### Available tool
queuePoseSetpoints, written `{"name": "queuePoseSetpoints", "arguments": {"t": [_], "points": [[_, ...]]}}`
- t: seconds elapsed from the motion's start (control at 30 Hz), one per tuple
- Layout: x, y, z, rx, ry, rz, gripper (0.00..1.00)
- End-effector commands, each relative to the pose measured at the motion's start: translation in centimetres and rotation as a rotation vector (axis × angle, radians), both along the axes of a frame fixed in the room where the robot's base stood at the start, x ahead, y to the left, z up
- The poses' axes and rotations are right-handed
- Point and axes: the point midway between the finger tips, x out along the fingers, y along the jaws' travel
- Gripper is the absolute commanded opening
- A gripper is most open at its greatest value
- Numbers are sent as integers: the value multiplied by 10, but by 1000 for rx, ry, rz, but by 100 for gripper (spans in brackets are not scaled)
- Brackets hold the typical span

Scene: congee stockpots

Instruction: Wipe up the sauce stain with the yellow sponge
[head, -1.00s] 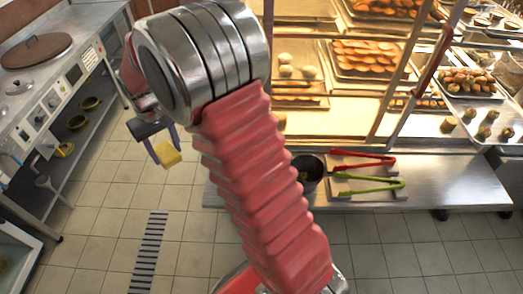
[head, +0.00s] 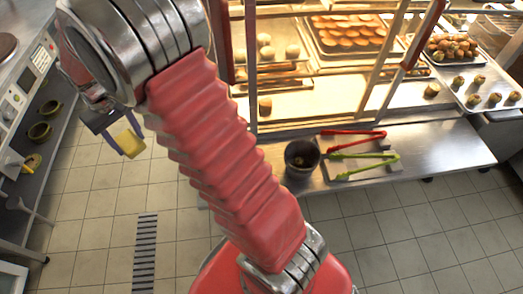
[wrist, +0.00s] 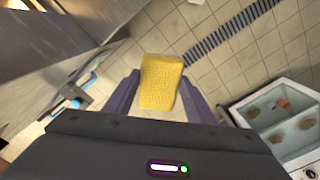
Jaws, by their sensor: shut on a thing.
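My gripper (head: 124,145) is at the left of the head view, held out over the tiled floor. It is shut on the yellow sponge (head: 130,144). In the wrist view the sponge (wrist: 160,84) sits between the two purple-grey fingers of my gripper (wrist: 160,92), with its far end sticking out past them. I cannot make out a sauce stain in either view.
A steel counter (head: 440,150) at the right holds a dark pot (head: 301,158), red tongs (head: 350,138) and green tongs (head: 365,160). A lit pastry case (head: 320,70) stands behind it. A stove unit (head: 20,95) is at the left. Floor with a drain grate (head: 146,250) lies between.

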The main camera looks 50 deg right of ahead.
Motion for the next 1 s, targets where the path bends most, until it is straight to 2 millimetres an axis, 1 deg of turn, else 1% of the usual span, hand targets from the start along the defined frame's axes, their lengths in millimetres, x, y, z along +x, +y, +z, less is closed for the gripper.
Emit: {"name": "queuePoseSetpoints", "arguments": {"t": [0.17,0.27,0.37,0.47,0.6,0.67,0.7,0.8,0.87,1.0], "points": [[-1,-10,-3,0,1,-17,32],[-4,-25,-9,0,1,-42,32],[-12,-49,-21,0,2,-83,32],[-23,-80,-35,0,4,-137,32],[-44,-126,-57,0,4,-221,32],[-54,-144,-66,0,3,-257,32],[-63,-156,-72,1,5,-280,32],[-83,-184,-87,1,3,-339,32],[-96,-199,-95,1,3,-375,32],[-130,-233,-114,1,3,-457,32]]}}
